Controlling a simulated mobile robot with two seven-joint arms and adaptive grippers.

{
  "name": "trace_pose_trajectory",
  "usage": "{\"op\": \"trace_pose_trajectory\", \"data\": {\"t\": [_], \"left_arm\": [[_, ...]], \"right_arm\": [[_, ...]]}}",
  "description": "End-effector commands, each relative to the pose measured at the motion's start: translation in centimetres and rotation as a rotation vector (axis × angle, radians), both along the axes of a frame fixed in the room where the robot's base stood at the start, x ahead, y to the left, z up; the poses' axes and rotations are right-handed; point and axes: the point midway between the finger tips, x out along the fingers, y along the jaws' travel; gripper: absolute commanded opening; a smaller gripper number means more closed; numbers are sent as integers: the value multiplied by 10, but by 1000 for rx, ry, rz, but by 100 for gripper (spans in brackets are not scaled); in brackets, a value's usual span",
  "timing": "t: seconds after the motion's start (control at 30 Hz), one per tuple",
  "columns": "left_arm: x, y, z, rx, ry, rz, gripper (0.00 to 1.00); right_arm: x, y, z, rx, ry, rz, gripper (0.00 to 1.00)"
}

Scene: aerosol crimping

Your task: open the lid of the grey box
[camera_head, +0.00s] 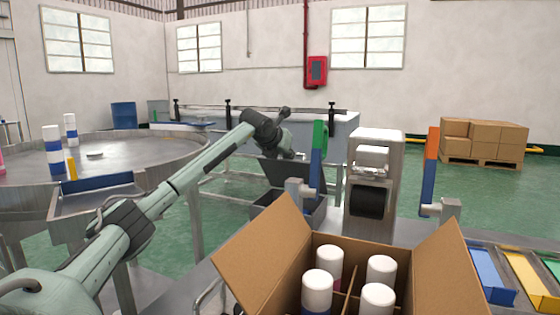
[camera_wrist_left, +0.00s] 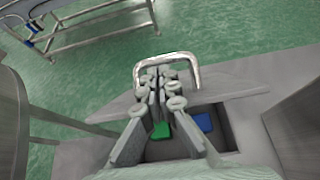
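The grey box (camera_head: 312,215) stands open on the bench, left of the white machine. Its dark grey lid (camera_head: 287,173) is raised at the back and tilted. The lid also shows in the left wrist view (camera_wrist_left: 235,101), with a U-shaped metal handle (camera_wrist_left: 188,57) on it. My left gripper (camera_wrist_left: 160,78) has its fingertips close together within the handle's loop, close to the bar. I see nothing clearly clamped between them. Inside the box lie a green item (camera_wrist_left: 161,131) and a blue item (camera_wrist_left: 203,122). My right gripper is out of view.
An open cardboard box (camera_head: 262,255) with several white-capped cans stands at the front. The white machine (camera_head: 376,170) and a green-and-blue post (camera_head: 317,160) stand close to the grey box. A round table (camera_head: 120,150) is at left. Blue and yellow trays (camera_head: 525,275) are at right.

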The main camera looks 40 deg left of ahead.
Motion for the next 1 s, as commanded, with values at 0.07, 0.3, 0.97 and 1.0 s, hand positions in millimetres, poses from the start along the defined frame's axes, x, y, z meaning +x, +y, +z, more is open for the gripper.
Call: {"op": "trace_pose_trajectory", "data": {"t": [0.07,0.3,0.97,1.0], "left_arm": [[12,0,15,-24,43,0,0],[39,10,19,-44,127,0,0],[79,24,23,-40,127,-1,0],[80,24,22,-40,126,-1,0]], "right_arm": [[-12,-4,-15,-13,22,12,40],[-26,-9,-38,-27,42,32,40],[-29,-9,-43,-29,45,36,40],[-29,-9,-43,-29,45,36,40]]}}
